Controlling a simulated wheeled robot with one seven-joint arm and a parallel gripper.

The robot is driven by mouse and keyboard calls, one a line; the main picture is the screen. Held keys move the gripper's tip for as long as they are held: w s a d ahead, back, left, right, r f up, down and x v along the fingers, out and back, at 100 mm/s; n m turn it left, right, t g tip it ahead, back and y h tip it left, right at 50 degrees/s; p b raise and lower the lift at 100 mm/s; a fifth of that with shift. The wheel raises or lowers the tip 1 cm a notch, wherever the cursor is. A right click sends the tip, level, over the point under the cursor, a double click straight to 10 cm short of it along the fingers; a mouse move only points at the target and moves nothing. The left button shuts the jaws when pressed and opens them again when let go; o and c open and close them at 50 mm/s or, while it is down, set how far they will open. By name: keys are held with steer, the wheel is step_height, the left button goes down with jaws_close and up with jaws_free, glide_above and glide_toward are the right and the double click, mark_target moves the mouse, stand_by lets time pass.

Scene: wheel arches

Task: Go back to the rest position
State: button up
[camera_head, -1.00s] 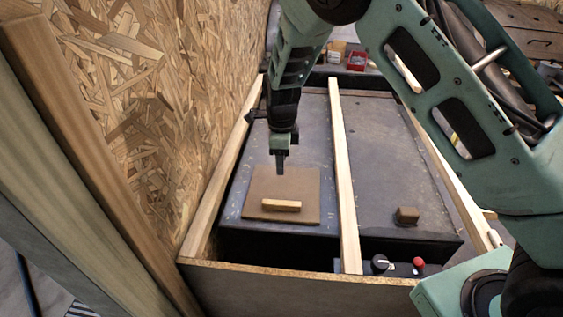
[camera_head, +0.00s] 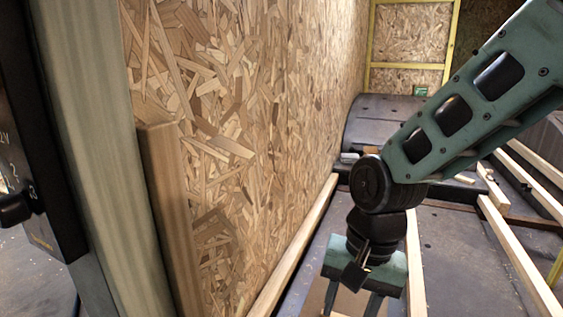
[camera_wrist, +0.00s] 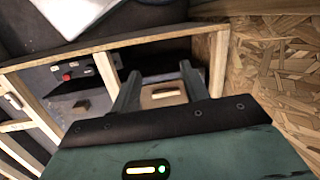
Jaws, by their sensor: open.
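My gripper (camera_head: 350,303) is at the bottom of the head view, pointing down, with its two fingers apart. The wrist view shows the same gripper (camera_wrist: 160,75) open, with nothing between its fingers. Past the fingers lies a tan square board (camera_wrist: 152,101) with a pale wooden bar (camera_wrist: 166,94) on it. The gripper is apart from the board. In the head view only a strip of the board (camera_head: 314,300) shows at the bottom edge, partly behind the gripper.
A chipboard wall (camera_head: 255,130) and an upright wooden post (camera_head: 170,215) stand close on the left. Pale wooden rails (camera_head: 518,255) run along the dark surface. A small brown block (camera_wrist: 82,107) and a red knob (camera_wrist: 67,77) show in the wrist view.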

steer(key=s+d+r+n+h, duration=0.15)
steer(key=s+d+n, duration=0.25)
steer(key=s+n, duration=0.8)
step_height(320, 180, up, 28)
steer(key=p, duration=2.7)
steer(key=shift+s+a+m+t, duration=0.2)
steer(key=shift+m+t, duration=0.2)
steer(key=shift+y, duration=0.25)
